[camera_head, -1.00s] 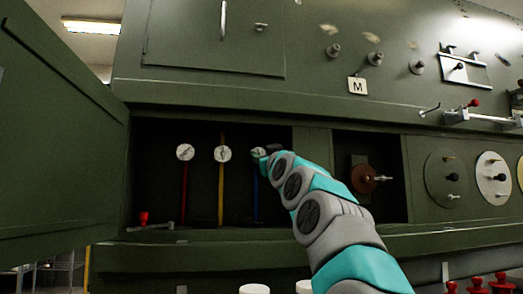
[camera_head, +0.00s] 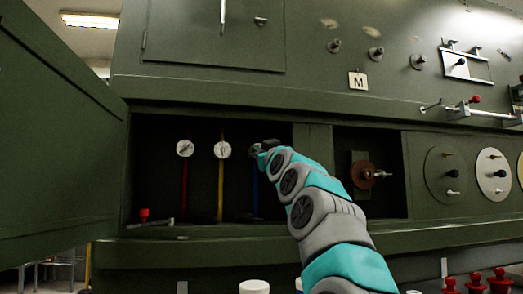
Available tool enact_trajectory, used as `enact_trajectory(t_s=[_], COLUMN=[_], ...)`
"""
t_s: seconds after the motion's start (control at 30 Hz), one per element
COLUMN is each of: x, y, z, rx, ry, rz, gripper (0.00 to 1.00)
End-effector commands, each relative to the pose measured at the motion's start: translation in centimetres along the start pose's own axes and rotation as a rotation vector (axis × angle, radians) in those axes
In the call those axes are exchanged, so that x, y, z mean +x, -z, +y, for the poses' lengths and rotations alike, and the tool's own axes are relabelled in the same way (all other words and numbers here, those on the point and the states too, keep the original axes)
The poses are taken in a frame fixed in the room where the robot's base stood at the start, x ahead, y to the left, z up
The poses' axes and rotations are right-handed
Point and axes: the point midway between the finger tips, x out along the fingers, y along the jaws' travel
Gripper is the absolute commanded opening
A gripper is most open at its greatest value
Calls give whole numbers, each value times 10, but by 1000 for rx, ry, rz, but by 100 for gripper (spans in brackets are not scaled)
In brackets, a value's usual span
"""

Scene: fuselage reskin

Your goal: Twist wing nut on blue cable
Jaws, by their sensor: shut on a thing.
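The blue cable (camera_head: 256,195) hangs upright in the dark open compartment, right of the red and yellow cables. My gripper (camera_head: 258,148) is at the top of the blue cable, with my teal and grey arm reaching in from the lower right. It covers the pale round disc and wing nut at the blue cable's top, so the nut itself is hidden. The jaws are small and dark here; they are shut on the wing nut.
The red cable (camera_head: 184,190) and yellow cable (camera_head: 221,190) carry white discs with wing nuts. A red-knobbed lever (camera_head: 144,216) lies at the compartment's lower left. A brown wheel (camera_head: 361,174) sits in the right recess. A large green door (camera_head: 55,150) stands open at left.

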Motion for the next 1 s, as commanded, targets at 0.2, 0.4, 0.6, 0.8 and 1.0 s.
enact_trajectory(t_s=[0.2,0.4,0.6,0.8,1.0], x=[0,0,-1,-1,0], y=[0,0,-2,-2,0], z=[0,0,1,0,0], rx=[0,0,38,129,215], ry=[0,0,-19,-59,-92], rz=[0,0,-2,2,3], gripper=[0,0,0,0,0])
